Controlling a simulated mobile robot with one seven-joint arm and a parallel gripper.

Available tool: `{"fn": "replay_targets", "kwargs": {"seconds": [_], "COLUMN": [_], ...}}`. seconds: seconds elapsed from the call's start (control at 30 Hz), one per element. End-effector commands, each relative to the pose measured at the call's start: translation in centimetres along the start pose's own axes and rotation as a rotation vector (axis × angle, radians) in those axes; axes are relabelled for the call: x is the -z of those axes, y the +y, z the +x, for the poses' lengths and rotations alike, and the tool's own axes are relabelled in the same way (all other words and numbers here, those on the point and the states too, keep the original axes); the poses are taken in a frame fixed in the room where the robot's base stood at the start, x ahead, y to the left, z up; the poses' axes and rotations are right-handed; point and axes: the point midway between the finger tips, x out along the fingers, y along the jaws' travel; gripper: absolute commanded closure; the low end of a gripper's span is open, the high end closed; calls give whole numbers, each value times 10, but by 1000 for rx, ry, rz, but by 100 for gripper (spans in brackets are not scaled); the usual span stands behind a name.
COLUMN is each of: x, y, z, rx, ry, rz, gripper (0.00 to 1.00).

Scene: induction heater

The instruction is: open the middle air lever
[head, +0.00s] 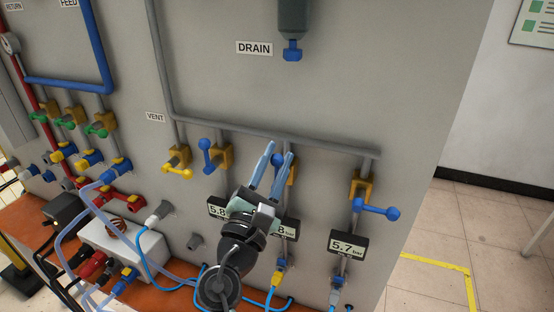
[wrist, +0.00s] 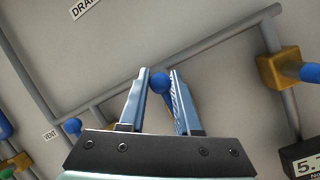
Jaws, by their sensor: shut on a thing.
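The middle air lever is blue with a ball end. In the wrist view its ball (wrist: 160,82) shows between the two fingers of my gripper (wrist: 160,74), and its shaft runs down along the right finger. In the head view my gripper (head: 280,149) is at the middle yellow air valve (head: 292,172), with its light-blue fingers pointing up and a narrow gap between them. It is shut on the lever, which is mostly hidden there by the fingers. The lever looks roughly upright.
The left air lever (head: 206,156) stands upright; the right one (head: 378,209) points sideways to the right. Pressure displays sit below, the right one (head: 346,245) reading 5.7. A grey pipe (head: 325,148) runs above the valves. Blue hoses hang below left.

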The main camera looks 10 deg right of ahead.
Motion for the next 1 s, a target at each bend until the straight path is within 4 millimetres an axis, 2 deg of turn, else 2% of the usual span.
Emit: {"fn": "replay_targets", "kwargs": {"seconds": [0.03,0.07,0.2,0.5,0.63,0.77,1.0], "x": [1,1,0,0,2,4,5], "y": [2,2,2,0,0,-2,-2], "z": [0,0,0,-1,-11,-34,-89], "rx": [-5,-5,-3,-1,-2,-2,-4], "ry": [2,2,1,1,1,3,4], "rz": [-1,-1,0,0,-1,0,2], "gripper": [100,65,39,39,39,39,39]}}
